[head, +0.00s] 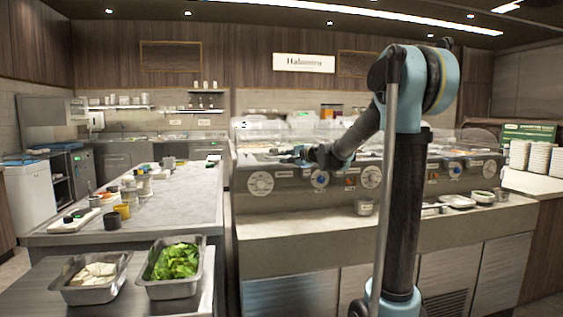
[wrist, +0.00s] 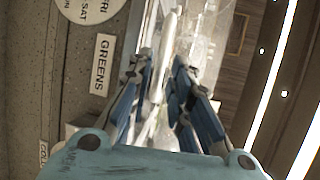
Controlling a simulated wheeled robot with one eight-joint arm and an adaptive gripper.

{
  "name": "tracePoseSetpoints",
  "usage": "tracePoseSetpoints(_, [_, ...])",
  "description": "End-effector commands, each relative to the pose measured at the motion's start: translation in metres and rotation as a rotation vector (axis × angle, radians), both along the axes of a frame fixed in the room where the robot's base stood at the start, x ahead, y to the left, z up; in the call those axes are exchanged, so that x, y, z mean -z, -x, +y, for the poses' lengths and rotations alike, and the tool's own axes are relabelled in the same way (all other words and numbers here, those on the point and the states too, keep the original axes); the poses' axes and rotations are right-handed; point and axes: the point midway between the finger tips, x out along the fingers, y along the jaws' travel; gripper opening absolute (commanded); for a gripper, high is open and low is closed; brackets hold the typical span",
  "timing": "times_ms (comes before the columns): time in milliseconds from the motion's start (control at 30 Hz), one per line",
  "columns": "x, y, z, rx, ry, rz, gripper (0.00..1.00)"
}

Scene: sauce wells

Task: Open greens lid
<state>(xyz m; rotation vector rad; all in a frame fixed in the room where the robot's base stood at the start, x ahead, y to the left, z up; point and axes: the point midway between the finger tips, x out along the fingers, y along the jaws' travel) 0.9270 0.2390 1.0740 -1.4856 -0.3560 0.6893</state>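The GREENS label (wrist: 102,65) is on the counter's front panel, left of my gripper in the wrist view. A clear lid (wrist: 203,28) lies beyond the fingers there. My gripper (wrist: 161,62) has its two fingers apart, with a pale bar-like edge showing between them. I cannot tell whether either finger touches it. In the head view, my gripper (head: 287,154) reaches left, low along the front edge of the covered wells. The clear covers (head: 258,130) stand behind it and look closed. The inside of the greens well is hidden.
A metal pan of green leaves (head: 173,268) and a pan of pale pieces (head: 92,276) stand on the near left table. Round dials (head: 260,183) line the panel below my gripper. A metal cup (head: 364,206) and small dishes (head: 458,201) sit on the lower ledge.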

Motion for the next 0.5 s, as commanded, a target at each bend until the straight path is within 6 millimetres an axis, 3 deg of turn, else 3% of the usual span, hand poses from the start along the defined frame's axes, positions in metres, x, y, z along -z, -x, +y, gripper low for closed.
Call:
tracePoseSetpoints(233, [0.006, -0.022, 0.018, -0.001, -0.001, 0.001, 0.19])
tracePoseSetpoints(500, [0.008, -0.03, 0.025, 0.0, 0.0, 0.0, 0.19])
